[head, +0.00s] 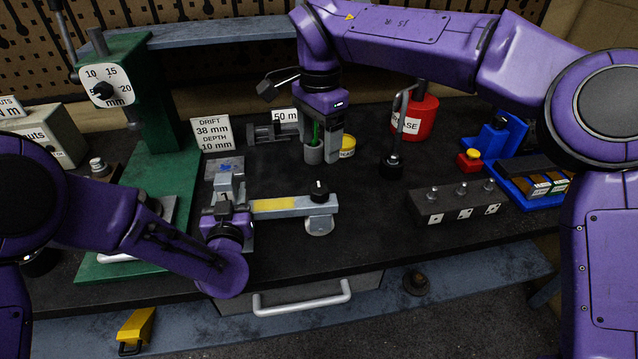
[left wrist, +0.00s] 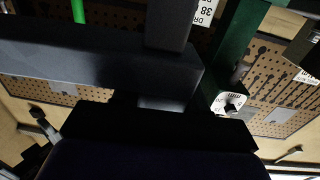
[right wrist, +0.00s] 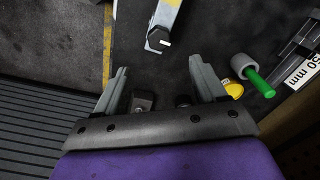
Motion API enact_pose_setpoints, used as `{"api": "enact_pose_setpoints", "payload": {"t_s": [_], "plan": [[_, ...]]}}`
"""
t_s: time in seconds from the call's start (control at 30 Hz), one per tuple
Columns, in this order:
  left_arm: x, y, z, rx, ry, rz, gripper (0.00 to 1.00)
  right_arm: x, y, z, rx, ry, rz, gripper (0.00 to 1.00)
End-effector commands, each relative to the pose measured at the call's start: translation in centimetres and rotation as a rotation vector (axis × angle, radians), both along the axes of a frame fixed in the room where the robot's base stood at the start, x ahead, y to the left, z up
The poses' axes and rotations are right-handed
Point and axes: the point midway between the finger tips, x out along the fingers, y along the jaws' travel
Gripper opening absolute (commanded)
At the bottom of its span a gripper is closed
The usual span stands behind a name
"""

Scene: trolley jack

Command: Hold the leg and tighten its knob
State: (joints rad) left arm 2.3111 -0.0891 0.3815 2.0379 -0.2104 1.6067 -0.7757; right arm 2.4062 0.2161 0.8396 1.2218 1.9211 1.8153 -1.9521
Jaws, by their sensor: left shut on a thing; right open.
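The leg (head: 290,206) is a grey bar with a yellow patch, lying roughly level at the bench's front. A black knob (head: 319,190) with a pale mark stands on its right end, above a rounded grey foot. In the right wrist view the knob (right wrist: 164,43) lies ahead of the fingers. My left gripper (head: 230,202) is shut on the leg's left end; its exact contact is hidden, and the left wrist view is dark. My right gripper (head: 322,142) is open and empty, pointing down behind the knob and apart from it.
A grey cup (head: 313,155) with a green-handled thing and a yellow tin (head: 346,148) stand near my right gripper. A red grease can (head: 416,117), a dark block with pegs (head: 455,205) and a blue tray (head: 510,186) are right. A green press (head: 150,145) stands left.

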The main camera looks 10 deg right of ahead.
Motion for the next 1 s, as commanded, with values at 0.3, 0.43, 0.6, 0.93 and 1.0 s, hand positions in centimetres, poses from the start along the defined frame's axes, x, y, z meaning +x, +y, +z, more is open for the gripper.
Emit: {"api": "enact_pose_setpoints", "payload": {"t_s": [0.3, 0.43, 0.6, 0.93, 1.0], "plan": [[0.0, -0.1, 0.1, -0.001, -0.002, -0.001, 0.0, -0.1, -0.1, -7.3, -0.005, 0.005, -0.002, 0.7], [0.0, -0.1, 0.1, -0.001, -0.002, -0.002, 0.0, -0.1, -0.1, -9.8, -0.005, 0.005, -0.004, 0.7], [0.0, -0.1, 0.1, -0.001, -0.002, -0.002, 0.0, -0.1, -0.1, -11.4, -0.004, 0.004, -0.006, 0.7], [0.0, -0.1, 0.1, -0.001, -0.002, -0.002, 0.0, 0.0, -0.1, -11.5, -0.004, 0.004, -0.006, 0.48], [0.0, -0.1, 0.1, -0.001, -0.002, -0.002, 0.0, 0.0, -0.1, -11.5, -0.004, 0.004, -0.005, 0.25]]}}
